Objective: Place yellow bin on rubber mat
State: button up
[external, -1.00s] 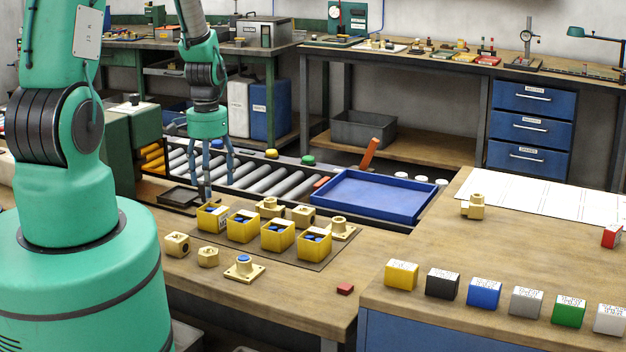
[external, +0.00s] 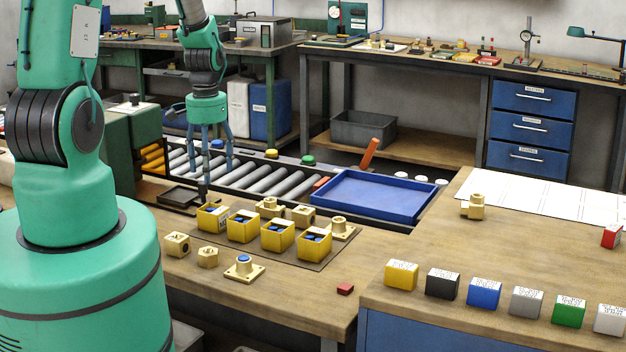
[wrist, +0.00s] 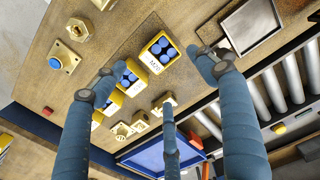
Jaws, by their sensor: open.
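Several yellow bins with blue pieces inside stand in a row on the workbench; the leftmost yellow bin (external: 213,218) is nearest my gripper. In the wrist view this yellow bin (wrist: 160,56) shows a white label and round blue pieces, between and beyond the fingertips. My gripper (external: 208,178) is open and empty, above and slightly behind that bin; its blue fingers (wrist: 150,78) are spread. A thin dark brown mat (external: 318,264) lies under the bins. A dark-rimmed square pad or tray (external: 180,197) lies left of them. I cannot tell which is the rubber mat.
Brass fittings (external: 244,268) stand close around the bins. A roller conveyor (external: 265,180) and a blue tray (external: 372,194) lie behind. Several coloured blocks (external: 484,292) line the right bench. The bench front has free room near a small red block (external: 345,288).

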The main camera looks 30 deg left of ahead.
jog(key=s+d+r+t, duration=0.1)
jog(key=s+d+r, duration=0.2)
jog(key=r, duration=1)
jog(key=s+d+r+t, duration=0.2)
jog(key=d+r, duration=0.1)
jog(key=r, duration=1)
jog(key=s+d+r+t, duration=0.1)
jog(key=s+d+r, duration=0.2)
jog(key=s+r, duration=0.5)
jog(key=s+d+r+t, duration=0.1)
jog(key=s+d+r, duration=0.2)
jog(key=s+r, duration=0.5)
jog(key=s, duration=0.5)
jog(key=shift+d+r+t, duration=0.15)
jog(key=shift+d+t, duration=0.15)
notch_tip(320, 180, down, 9)
jog(key=b, duration=0.9)
